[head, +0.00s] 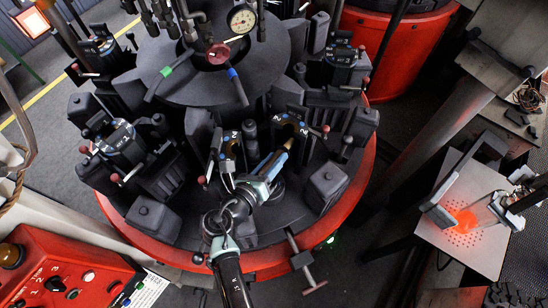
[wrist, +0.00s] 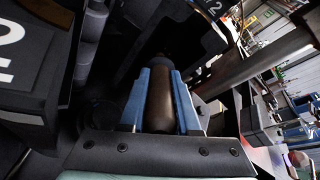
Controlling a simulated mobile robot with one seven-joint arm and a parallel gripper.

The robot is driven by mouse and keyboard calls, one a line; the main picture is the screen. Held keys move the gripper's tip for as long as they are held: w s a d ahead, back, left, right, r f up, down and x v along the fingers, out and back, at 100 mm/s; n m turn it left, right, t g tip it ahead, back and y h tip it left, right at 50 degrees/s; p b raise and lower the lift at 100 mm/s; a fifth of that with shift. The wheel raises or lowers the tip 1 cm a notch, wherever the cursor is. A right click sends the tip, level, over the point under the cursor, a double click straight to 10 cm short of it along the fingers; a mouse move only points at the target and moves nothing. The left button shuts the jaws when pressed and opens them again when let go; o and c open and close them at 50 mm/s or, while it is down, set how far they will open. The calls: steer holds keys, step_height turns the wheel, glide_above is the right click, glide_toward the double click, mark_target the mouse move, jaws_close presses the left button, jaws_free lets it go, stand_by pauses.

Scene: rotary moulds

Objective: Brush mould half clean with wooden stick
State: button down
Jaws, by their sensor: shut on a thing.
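My gripper (head: 279,158) reaches from the front edge of the round machine toward the open mould at its near side. In the wrist view its two blue fingers (wrist: 160,98) are shut on the wooden stick (wrist: 160,85), a brown round bar. The tip of the stick (head: 288,144) shows just past the fingers in the head view. The right mould half (head: 291,127) stands just beyond the tip; I cannot tell whether they touch. The left mould half (head: 228,150) stands left of the gripper. In the wrist view a dark block marked 2 (wrist: 30,60) fills the left side.
Other mould stations (head: 118,137) stand around the rotary table (head: 140,235). A dial gauge (head: 242,19) sits at the top centre. A metal plate (head: 450,250) with a glowing orange spot stands at right. A red control box (head: 65,270) is at lower left.

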steer(key=shift+f+b, duration=1.75)
steer(key=shift+f, duration=0.9)
step_height(320, 180, up, 8)
steer(key=p, duration=0.8)
steer(key=shift+f, duration=0.15)
steer(key=shift+d+f+b, duration=0.1)
steer(key=shift+f+b, duration=2.85)
steer(key=shift+f, duration=0.9)
